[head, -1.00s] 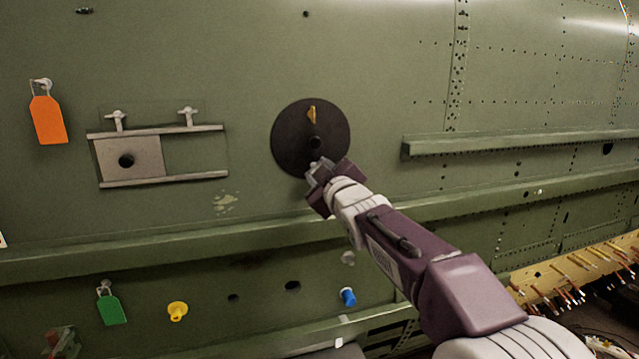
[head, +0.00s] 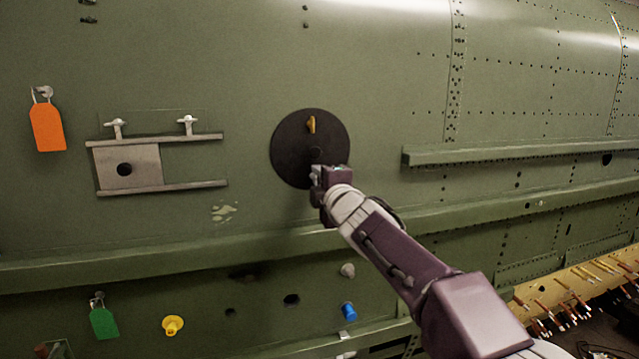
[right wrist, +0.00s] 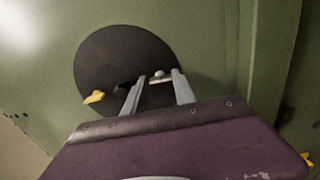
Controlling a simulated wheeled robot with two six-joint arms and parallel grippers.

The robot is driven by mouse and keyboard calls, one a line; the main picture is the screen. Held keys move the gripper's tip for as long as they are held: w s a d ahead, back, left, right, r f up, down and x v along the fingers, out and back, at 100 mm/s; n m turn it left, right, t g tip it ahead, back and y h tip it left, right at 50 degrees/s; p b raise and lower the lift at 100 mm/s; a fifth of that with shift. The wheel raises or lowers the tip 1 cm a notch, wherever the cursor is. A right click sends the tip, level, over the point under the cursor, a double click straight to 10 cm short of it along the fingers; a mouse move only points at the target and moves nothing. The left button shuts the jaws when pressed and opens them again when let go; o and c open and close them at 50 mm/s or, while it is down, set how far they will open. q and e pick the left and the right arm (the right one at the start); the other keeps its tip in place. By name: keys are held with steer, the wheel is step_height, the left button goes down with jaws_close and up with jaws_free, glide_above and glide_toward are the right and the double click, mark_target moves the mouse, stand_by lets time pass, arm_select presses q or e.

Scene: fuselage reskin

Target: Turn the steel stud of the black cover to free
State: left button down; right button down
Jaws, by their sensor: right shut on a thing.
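The round black cover (head: 288,150) lies flat on the green fuselage skin, with a yellow tab (head: 311,124) near its top and a dark knob (head: 316,152) at its middle. My right gripper (head: 318,171) is at the cover's lower edge and hides the stud in the head view. In the right wrist view the cover (right wrist: 110,55) and yellow tab (right wrist: 95,97) show again. There the pale steel stud (right wrist: 159,76) sits between the fingertips of the right gripper (right wrist: 158,82), which is shut on it. My left gripper is out of view.
Left of the cover are a railed frame with a sliding plate (head: 127,166) and an orange tag (head: 47,127). Below the long ledge (head: 140,253) are a green tag (head: 104,322), a yellow plug (head: 173,325) and a blue plug (head: 348,311). A rail (head: 520,152) projects at right.

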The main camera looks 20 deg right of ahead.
steer(key=shift+n, duration=0.5)
steer(key=shift+f, duration=0.1)
steer(key=c, duration=1)
jaws_free()
steer(key=shift+a, duration=0.1)
steer(key=shift+s, duration=0.1)
steer(key=s, duration=0.9)
steer(key=shift+w, duration=0.1)
